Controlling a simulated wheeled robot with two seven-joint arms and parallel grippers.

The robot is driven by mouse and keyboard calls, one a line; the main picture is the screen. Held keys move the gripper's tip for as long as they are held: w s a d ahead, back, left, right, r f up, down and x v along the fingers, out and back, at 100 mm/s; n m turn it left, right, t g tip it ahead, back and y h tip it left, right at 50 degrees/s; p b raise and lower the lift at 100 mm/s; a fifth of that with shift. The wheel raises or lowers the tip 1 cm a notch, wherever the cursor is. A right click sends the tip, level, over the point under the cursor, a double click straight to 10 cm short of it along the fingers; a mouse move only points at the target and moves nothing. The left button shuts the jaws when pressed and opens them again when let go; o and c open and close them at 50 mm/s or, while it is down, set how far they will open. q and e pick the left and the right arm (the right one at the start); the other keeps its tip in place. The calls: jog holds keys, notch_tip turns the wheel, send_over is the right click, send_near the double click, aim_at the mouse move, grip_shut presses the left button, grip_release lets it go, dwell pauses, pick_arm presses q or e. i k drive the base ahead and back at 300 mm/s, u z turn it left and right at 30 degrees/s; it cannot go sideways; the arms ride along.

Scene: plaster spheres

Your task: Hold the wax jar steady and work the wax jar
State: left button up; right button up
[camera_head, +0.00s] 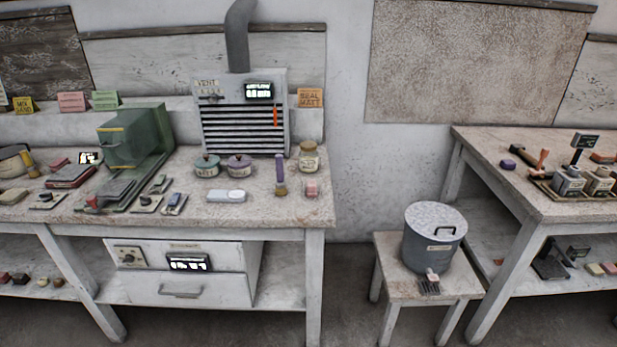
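A small cream jar (309,157) with a tan lid and a label stands upright at the back right of the left workbench. It looks like the wax jar, but its label is too small to read for certain. Its lid is on. Nothing touches the jar. Neither of my grippers shows in the head view.
A lidded bucket (433,240) stands on a stool.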

aim_at(307, 161)
jog(key=z, duration=0.65)
jog(key=i, duration=0.55)
jog(key=z, duration=0.15)
